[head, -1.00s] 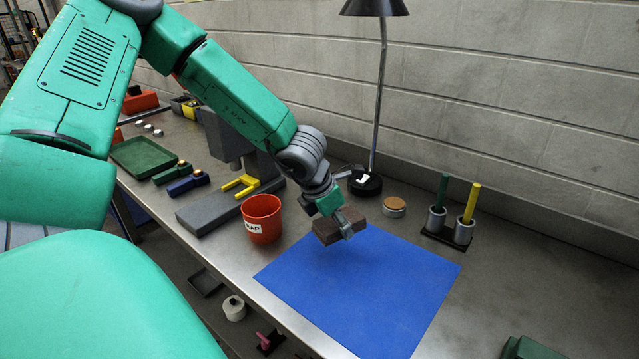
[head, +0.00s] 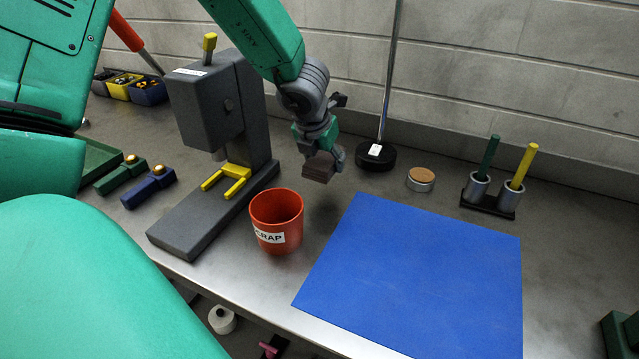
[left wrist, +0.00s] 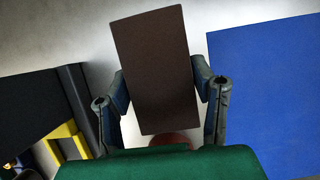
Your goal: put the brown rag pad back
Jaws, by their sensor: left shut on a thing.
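The brown rag pad (head: 319,167) is a brown block held by my left gripper (head: 325,158) above the bench, behind the red scrap cup and beyond the blue mat's far left corner. In the left wrist view the pad (left wrist: 156,70) sits tilted between the two fingers of my left gripper (left wrist: 163,90), which is shut on it. My right gripper is not in view.
The red scrap cup (head: 277,220) stands left of the blue mat (head: 420,270). A grey press (head: 215,110) with a yellow fork stands to the left. A black lamp base (head: 376,156), a cork-topped tin (head: 421,179) and a two-cup holder (head: 490,200) stand behind the mat.

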